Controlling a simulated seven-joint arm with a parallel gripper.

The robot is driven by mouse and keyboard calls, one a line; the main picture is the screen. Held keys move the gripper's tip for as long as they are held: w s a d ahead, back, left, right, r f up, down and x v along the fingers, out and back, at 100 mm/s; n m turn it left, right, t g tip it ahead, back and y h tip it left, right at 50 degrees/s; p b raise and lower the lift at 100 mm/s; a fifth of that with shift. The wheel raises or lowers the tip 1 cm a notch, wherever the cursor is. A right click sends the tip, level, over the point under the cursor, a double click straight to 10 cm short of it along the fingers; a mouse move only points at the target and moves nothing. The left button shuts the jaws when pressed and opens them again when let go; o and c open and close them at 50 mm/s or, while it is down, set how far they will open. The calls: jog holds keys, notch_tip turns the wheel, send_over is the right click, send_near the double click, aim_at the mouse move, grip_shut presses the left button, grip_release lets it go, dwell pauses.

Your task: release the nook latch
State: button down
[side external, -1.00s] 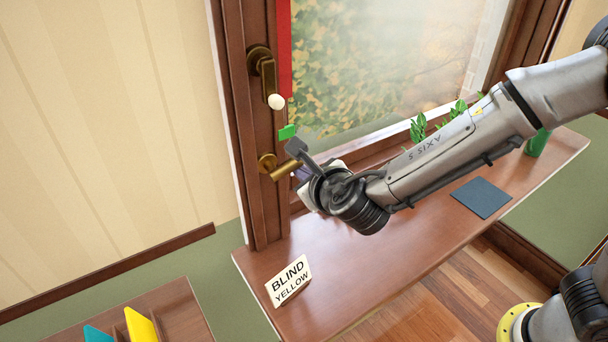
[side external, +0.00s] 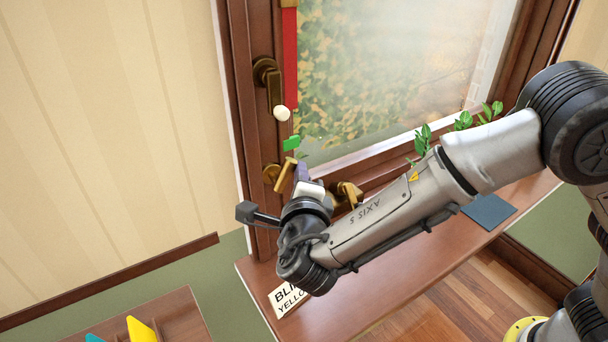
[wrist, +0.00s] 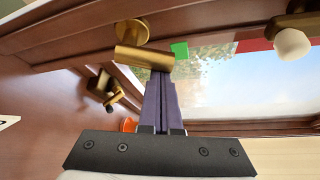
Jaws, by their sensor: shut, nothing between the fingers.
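A brass lever handle (side external: 285,175) on a round base sits low on the brown window frame; its bar (wrist: 145,57) crosses the upper part of the wrist view. My gripper (wrist: 163,77) has its dark purple fingers shut together and empty. The fingertips are at the right end of the bar; I cannot tell whether they touch it. In the side view the gripper (side external: 302,170) is just right of the lever. A second brass handle with a white knob (side external: 281,113) is higher up and also shows at right in the wrist view (wrist: 292,45). No label shows which is the nook latch.
A small green tag (side external: 292,143) is between the handles, beside a red strip (side external: 290,60). Another brass fitting (side external: 347,192) is on the lower frame. Plants (side external: 422,140) and a dark pad (side external: 489,211) are rightward.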

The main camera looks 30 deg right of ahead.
jog(key=shift+a+r+n+t+h, duration=0.35)
jog(key=shift+a+n+t+h, duration=0.25)
jog(key=shift+n, duration=0.5)
jog(key=shift+a, duration=0.15)
jog(key=v, duration=0.7)
jog(key=shift+s, duration=0.25)
jog(key=shift+w, duration=0.1)
